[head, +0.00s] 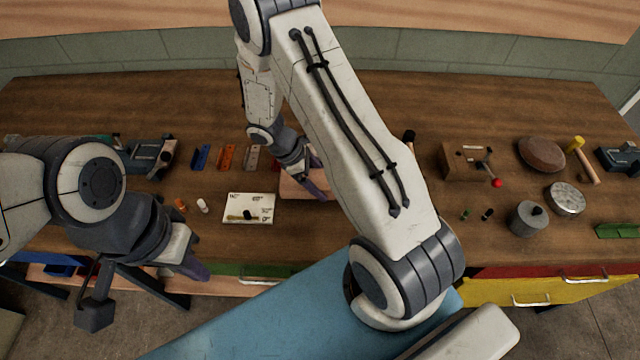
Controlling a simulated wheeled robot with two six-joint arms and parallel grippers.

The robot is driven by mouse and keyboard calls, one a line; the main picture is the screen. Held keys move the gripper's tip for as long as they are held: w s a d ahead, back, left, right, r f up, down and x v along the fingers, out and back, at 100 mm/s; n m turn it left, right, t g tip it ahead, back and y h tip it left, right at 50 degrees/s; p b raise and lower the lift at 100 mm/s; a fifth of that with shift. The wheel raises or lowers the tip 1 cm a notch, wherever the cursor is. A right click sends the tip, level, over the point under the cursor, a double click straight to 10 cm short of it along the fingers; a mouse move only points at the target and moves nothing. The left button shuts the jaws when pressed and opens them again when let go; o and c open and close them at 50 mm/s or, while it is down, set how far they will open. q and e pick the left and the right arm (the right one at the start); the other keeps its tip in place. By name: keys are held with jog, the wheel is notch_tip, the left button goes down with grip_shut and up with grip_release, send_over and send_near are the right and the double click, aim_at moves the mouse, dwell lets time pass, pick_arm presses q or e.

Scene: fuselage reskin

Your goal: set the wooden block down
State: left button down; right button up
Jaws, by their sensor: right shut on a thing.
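The wooden block (295,189) is light brown and shows at the middle of the bench, right of the white card. My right gripper (318,182) is at it from above, shut on it. My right arm's large link hides part of the block's right side. I cannot tell whether the block touches the bench top. My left gripper (188,266) hangs at the front edge of the bench on the left, apart from the block. Its fingers are seen edge-on, so their opening is unclear.
The wooden bench (350,92) holds a white card (240,207) left of the block. Blue (201,156), orange (227,157) and grey (252,157) pieces stand behind it. A wooden box with a red-knobbed lever (462,160), a mallet (583,160) and a grey weight (529,219) stand right.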

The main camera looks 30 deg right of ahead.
jog(key=shift+f, duration=1.15)
jog(key=shift+f, duration=0.1)
jog(key=shift+f, duration=0.15)
jog(key=o, duration=1.5)
jog(key=shift+s, duration=0.1)
